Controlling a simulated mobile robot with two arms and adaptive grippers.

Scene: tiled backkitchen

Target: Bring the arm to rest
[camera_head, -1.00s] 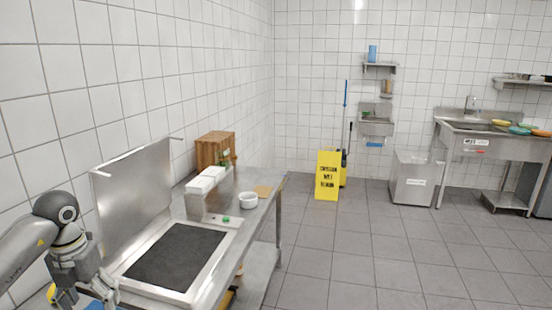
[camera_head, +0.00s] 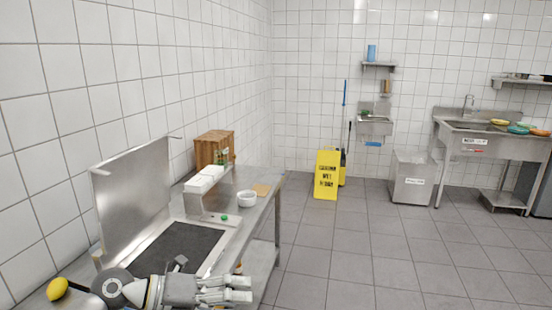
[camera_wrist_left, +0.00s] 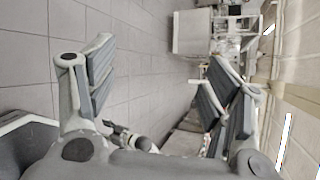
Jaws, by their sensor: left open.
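My left arm comes in at the bottom left of the head view. Its left gripper (camera_head: 228,290) points right, in front of the near end of the steel counter (camera_head: 262,205). In the left wrist view the same gripper (camera_wrist_left: 155,85) has its two fingers wide apart, with nothing between them but floor and room behind. It is open and empty.
A lemon (camera_head: 57,289) lies at the near left, beside my arm. The counter holds a dark plate (camera_head: 180,247), a white bowl (camera_head: 247,198) and a wooden box (camera_head: 214,149). A yellow floor sign (camera_head: 326,173) stands further back. The tiled floor at right is clear.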

